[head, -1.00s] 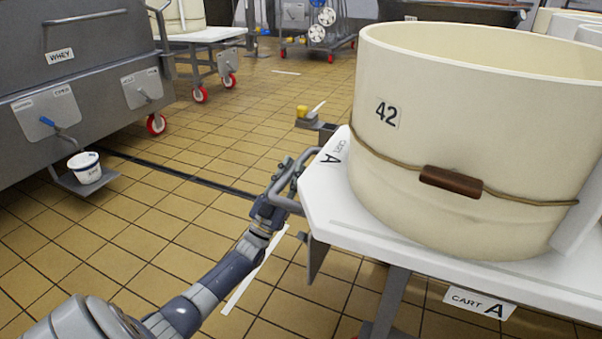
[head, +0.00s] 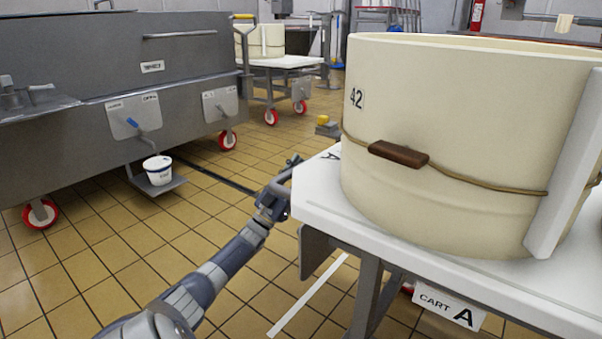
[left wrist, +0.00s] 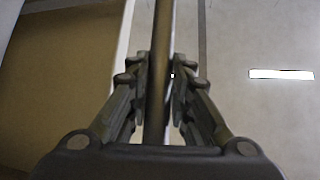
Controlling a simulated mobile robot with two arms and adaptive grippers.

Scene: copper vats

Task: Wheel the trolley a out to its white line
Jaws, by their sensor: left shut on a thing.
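Trolley a (head: 318,200) is a white-topped cart with grey legs, on the right of the head view, with a "CART A" sign (head: 448,305) on its side. A large cream vat (head: 450,130) marked 42 stands on its top, with a cord and a brown wooden block around it. My left gripper (head: 285,180) is shut on the cart's grey handle bar at its left end. In the left wrist view the fingers (left wrist: 160,75) close on both sides of the bar (left wrist: 161,110). A white floor line (head: 308,295) runs beside the cart's near left corner. My right gripper is not in view.
A steel whey tank (head: 120,80) on red wheels stands at the left, with a white bucket (head: 158,172) on its low shelf. Another cart (head: 285,62) with a vat is at the back. Tiled floor between is clear.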

